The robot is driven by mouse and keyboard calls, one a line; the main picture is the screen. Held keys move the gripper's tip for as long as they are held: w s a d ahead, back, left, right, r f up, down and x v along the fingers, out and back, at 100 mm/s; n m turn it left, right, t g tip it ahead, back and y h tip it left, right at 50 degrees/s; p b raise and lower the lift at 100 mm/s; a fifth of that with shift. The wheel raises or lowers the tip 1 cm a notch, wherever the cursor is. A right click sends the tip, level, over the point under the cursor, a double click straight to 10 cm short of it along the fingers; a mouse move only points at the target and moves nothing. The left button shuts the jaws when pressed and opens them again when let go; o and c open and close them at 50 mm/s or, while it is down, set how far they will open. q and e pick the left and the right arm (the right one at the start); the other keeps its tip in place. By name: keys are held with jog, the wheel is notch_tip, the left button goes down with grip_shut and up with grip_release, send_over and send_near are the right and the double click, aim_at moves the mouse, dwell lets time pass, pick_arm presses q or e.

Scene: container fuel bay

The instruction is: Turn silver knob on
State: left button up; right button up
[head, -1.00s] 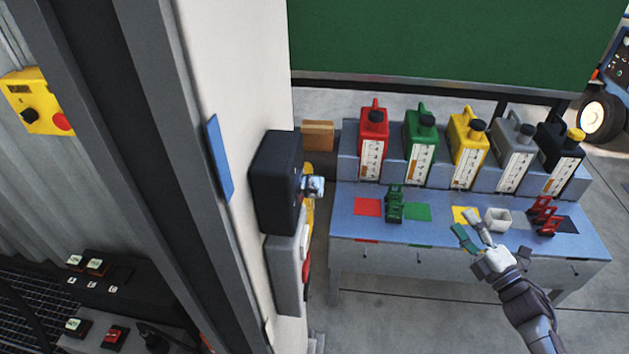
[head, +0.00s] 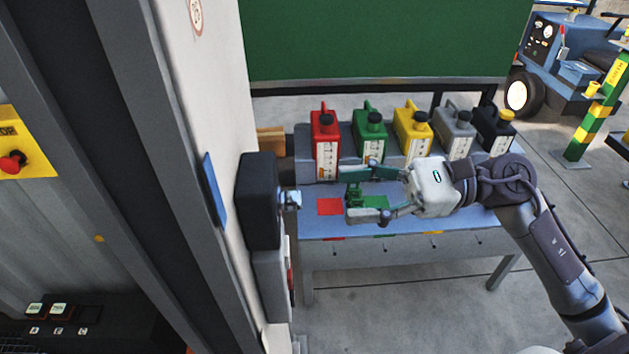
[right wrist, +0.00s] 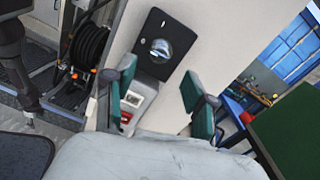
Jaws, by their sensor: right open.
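The silver knob (head: 291,199) sticks out from the right side of a black box (head: 258,205) on the white wall. In the right wrist view the silver knob (right wrist: 160,48) shows face-on, in the middle of the black box (right wrist: 181,30). My right gripper (head: 355,193) is open and empty, to the right of the knob and apart from it, its fingers pointing left toward it. In the right wrist view the green pads of my right gripper (right wrist: 158,84) stand either side below the knob. My left gripper is not in view.
A grey box (head: 272,285) with a red part is mounted below the black box. A blue bench (head: 330,250) with several coloured canisters stands behind my right gripper. A dark post (head: 165,150) stands left of the wall. A hose reel (right wrist: 90,45) shows at left in the wrist view.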

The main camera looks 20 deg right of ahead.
aim_at(290, 200)
jog(key=p+x, duration=0.2)
jog(key=x, duration=0.5)
jog(key=shift+d, duration=0.1)
grip_shut()
